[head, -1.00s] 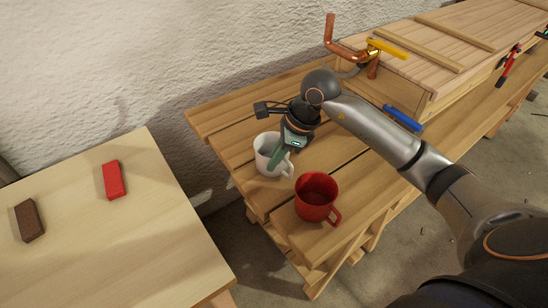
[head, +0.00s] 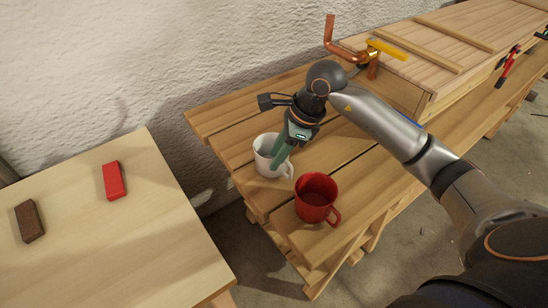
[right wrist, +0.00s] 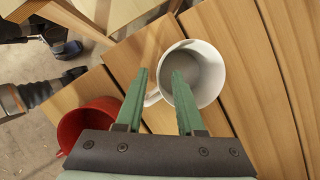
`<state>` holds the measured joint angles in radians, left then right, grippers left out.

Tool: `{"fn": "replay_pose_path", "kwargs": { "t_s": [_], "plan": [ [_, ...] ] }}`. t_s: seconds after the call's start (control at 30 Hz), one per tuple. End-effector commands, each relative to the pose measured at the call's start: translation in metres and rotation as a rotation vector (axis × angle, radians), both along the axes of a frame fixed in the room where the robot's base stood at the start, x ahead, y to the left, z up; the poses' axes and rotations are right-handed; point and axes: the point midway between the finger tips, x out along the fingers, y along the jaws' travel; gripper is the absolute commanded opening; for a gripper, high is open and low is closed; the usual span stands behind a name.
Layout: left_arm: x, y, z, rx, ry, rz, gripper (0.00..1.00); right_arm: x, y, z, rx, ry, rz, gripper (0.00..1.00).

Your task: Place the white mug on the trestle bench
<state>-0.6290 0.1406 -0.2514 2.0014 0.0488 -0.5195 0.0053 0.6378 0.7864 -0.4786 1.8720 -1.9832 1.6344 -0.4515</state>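The white mug (head: 265,160) stands upright on a slatted wooden bench (head: 235,143), near its left end; I cannot tell whether this is the trestle bench. In the right wrist view the white mug (right wrist: 203,66) shows its open top, with its handle toward the left. My right gripper (head: 276,166) is at the mug's handle side, pointing down. In the right wrist view my right gripper (right wrist: 160,77) is open, with the handle showing between its fingers and one finger overlapping the mug's opening. Contact cannot be told.
A red mug (head: 315,197) stands close beside the white one. A pale table (head: 120,235) at left carries a red block (head: 113,180) and a brown block (head: 29,221), with much bare top. A copper pipe (head: 345,50) stands behind my arm.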

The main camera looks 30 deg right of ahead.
Motion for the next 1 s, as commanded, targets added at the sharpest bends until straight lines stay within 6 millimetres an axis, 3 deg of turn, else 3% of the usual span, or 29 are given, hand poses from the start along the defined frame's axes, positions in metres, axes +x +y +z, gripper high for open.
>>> {"fn": "replay_pose_path", "kwargs": {
  "t_s": [0.2,0.43,0.63,1.0],
  "plan": [
    [-0.001,0.002,0.001,0.004,0.003,0.003,0.50,-0.010,-0.016,0.048,-0.004,-0.006,-0.002,0.37],
    [-0.005,0.004,-0.001,0.007,0.012,0.006,0.50,-0.019,-0.028,0.082,-0.002,-0.002,-0.001,0.37],
    [-0.006,0.005,-0.001,0.007,0.012,0.008,0.50,-0.023,-0.031,0.092,-0.001,0.000,0.000,0.37],
    [-0.005,0.005,0.001,0.008,0.009,0.009,0.50,-0.023,-0.028,0.091,0.009,0.004,0.002,0.37]
  ]
}}
